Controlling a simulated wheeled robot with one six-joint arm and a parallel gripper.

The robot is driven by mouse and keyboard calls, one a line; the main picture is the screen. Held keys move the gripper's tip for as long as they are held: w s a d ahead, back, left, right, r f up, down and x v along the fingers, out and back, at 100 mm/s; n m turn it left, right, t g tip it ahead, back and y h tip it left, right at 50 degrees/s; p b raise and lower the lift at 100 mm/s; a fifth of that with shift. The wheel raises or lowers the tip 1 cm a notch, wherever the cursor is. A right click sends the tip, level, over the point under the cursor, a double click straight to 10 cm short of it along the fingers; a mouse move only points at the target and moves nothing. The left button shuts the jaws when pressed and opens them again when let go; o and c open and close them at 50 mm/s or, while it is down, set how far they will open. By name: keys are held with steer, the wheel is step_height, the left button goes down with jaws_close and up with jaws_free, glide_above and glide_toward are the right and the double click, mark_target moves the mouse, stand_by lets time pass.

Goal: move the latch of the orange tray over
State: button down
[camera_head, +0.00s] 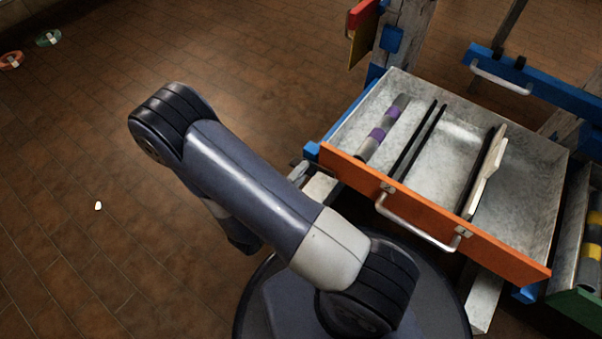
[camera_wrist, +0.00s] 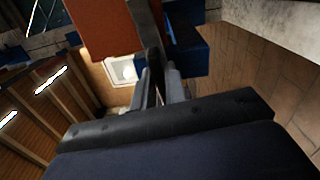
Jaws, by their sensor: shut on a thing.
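The orange tray (camera_head: 505,258) is a grey metal drawer with an orange front and a pale bar handle, at the right of the head view. Its orange front also shows in the wrist view (camera_wrist: 97,25). A dark, narrow latch lever (camera_wrist: 145,25) runs beside the orange front and down between my fingers. My gripper (camera_wrist: 159,85) is shut on this lever. In the head view my arm hides most of the gripper, by the tray's left front corner. The latch's pivot and far end cannot be made out.
Blue frame parts (camera_wrist: 188,50) stand close to my fingers. In the tray lie a grey and purple cylinder (camera_head: 377,135), dark rods and a pale flat piece (camera_head: 487,170). A green-fronted tray (camera_head: 575,309) is at the right. The tiled floor at left is mostly clear.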

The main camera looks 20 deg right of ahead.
steer(key=shift+f+m, duration=0.1)
steer(key=shift+m, duration=0.4)
steer(key=c, duration=1.4)
jaws_free()
steer(key=shift+c, duration=0.2)
